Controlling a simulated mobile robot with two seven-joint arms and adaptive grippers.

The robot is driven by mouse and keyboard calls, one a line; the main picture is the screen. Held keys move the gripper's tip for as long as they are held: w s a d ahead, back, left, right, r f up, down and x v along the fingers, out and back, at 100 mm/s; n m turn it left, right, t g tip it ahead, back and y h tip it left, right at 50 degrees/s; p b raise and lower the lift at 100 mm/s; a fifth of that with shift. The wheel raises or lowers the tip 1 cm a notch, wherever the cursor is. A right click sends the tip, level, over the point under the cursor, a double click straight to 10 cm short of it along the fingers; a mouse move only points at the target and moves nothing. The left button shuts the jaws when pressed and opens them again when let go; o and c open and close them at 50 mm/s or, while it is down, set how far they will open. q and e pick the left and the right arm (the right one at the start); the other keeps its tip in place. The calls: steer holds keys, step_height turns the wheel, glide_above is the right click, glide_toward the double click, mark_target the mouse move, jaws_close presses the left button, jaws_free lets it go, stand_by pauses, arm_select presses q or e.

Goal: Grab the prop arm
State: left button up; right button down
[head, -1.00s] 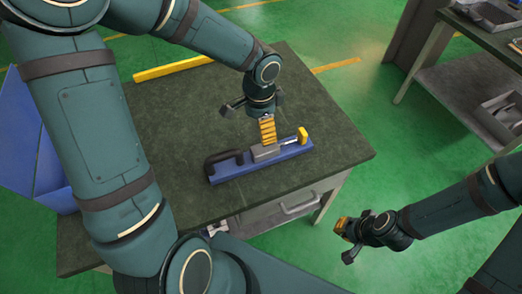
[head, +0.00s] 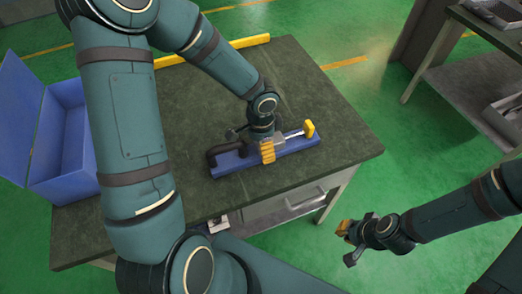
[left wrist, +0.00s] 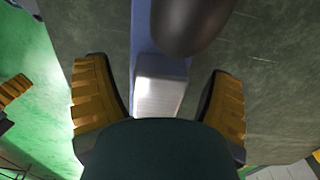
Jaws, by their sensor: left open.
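A blue bar-shaped fixture (head: 235,161) lies on the dark table. It carries a black curved handle (head: 215,152) at its left end, and a metal rod with a yellow end piece (head: 310,129) at its right end. I cannot tell for sure which part is the prop arm. My left gripper (head: 267,152) is low over the middle of the fixture, pointing down. In the left wrist view its yellow fingers (left wrist: 160,105) are apart, one on each side of a grey block (left wrist: 160,85), with gaps. A dark rounded part (left wrist: 190,22) shows above the block. My right gripper (head: 347,238) hangs beside the table; its jaw gap is unclear.
An open blue box (head: 65,150) stands at the table's left. A yellow bar (head: 235,45) lies along the back edge. The dark tabletop (head: 335,110) is clear around the fixture. Another workbench (head: 480,90) stands at the upper right.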

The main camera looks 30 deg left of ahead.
arm_select(q)
steer(key=shift+f, duration=0.15)
steer(key=c, duration=1.4)
